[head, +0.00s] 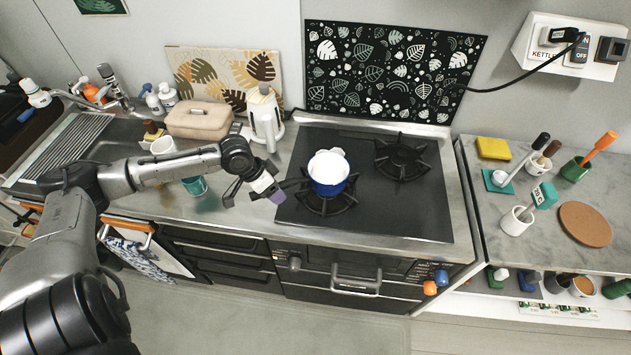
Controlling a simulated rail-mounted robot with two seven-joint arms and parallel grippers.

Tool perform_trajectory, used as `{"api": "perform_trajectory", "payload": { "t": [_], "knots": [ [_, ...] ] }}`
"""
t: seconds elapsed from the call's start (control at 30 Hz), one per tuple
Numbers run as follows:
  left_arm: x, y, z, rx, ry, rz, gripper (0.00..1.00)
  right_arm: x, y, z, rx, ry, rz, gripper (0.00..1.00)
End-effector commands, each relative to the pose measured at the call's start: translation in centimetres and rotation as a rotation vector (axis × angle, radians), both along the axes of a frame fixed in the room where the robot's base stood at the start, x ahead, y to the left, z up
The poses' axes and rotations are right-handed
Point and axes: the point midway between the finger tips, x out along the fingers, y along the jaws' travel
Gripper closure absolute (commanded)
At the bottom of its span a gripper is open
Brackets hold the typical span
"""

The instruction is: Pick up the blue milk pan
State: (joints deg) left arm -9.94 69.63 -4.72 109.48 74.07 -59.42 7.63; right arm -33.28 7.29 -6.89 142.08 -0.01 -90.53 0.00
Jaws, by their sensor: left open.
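The blue milk pan (329,184) is upright on the left burner of the black hob, with a white inside and a blue outer wall. A dark handle seems to reach left from it toward my gripper. My left gripper (254,203) is open, just left of the pan at the hob's left edge. Its fingers are near the handle's end, but I cannot tell whether they touch it. My right gripper is not in the view.
A white kettle-like jug (265,118) stands behind my left gripper. A teal cup (195,186) is under my left forearm. The right burner (402,158) is empty. The right counter holds several small pots and a round cork mat (585,224).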

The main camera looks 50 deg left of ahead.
Motion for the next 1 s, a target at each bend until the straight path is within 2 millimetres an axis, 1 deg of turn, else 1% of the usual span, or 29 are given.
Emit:
{"api": "perform_trajectory", "payload": {
  "t": [0.1, 0.13, 0.73, 0.77, 1.0],
  "knots": [
    [0.00, 0.01, 0.01, 0.000, 0.000, 0.000, 0.39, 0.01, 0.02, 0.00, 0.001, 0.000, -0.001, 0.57],
    [0.00, 0.01, 0.01, 0.000, 0.000, 0.000, 0.41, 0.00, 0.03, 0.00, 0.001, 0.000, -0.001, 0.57],
    [-0.01, 0.02, 0.03, 0.000, 0.000, 0.000, 0.98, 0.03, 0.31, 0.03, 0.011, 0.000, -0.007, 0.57],
    [-0.01, 0.02, 0.03, 0.000, 0.000, 0.000, 1.00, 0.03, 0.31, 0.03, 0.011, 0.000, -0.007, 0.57],
    [0.00, 0.02, 0.04, 0.000, 0.000, 0.000, 1.00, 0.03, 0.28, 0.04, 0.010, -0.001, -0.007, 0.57]
  ]
}}
